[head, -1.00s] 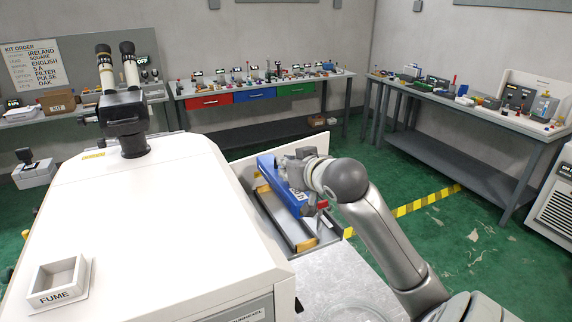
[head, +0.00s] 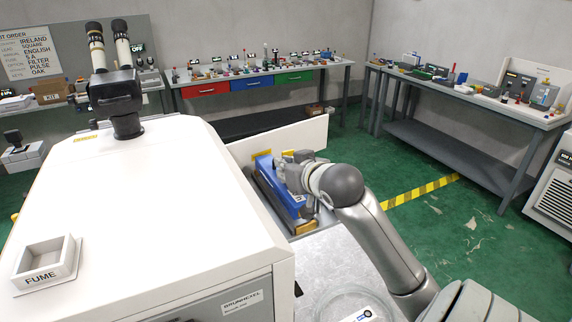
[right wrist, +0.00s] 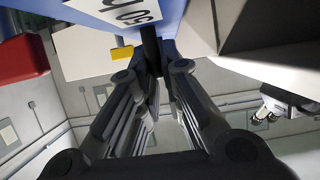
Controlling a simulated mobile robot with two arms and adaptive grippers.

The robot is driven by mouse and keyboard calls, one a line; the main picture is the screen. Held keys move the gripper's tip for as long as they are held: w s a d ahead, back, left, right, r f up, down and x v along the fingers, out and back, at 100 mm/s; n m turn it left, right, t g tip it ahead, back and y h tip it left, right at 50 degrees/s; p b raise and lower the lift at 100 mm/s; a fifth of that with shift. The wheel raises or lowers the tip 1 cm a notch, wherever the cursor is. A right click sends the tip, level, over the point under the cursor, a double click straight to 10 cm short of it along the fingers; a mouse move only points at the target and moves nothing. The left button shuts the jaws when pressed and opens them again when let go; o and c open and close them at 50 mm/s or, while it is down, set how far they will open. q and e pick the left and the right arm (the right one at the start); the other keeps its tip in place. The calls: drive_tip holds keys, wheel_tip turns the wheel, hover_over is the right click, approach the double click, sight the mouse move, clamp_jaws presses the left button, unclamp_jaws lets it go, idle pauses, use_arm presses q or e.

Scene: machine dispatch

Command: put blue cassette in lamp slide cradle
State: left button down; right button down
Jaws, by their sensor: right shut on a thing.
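The blue cassette (head: 266,176) is long, with a white label at its near end. My right gripper (head: 287,176) is shut on it about midway along. The cassette lies lengthwise over the lamp slide cradle (head: 306,229), a grey drawer-like tray with yellow-orange end pieces at the machine's right side. The cassette hides most of the cradle, and I cannot tell whether it rests in it or is just above. In the right wrist view the cassette (right wrist: 185,14) fills the top, at the fingertips (right wrist: 152,62). My left gripper is not in view.
The white machine (head: 160,200) with eyepieces stands close on the left, bearing a FUME tray (head: 45,262). An upright white panel (head: 290,140) stands behind the cradle. A metal surface (head: 345,265) lies in front. Benches with small items line the walls.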

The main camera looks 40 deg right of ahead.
drive_tip(key=shift+p, duration=0.7)
idle(1.1)
drive_tip(key=shift+f+b, duration=0.7)
drive_tip(key=shift+f, duration=0.45)
idle(0.4)
drive_tip(key=shift+p, duration=0.4)
idle(0.4)
drive_tip(key=shift+f, duration=0.3)
idle(0.6)
drive_tip(key=c, duration=1.5)
unclamp_jaws()
drive_tip(key=shift+s, duration=0.1)
drive_tip(key=shift+f, duration=0.1)
drive_tip(key=v, duration=0.7)
drive_tip(key=shift+s+a, duration=0.1)
drive_tip(key=shift+s, duration=0.1)
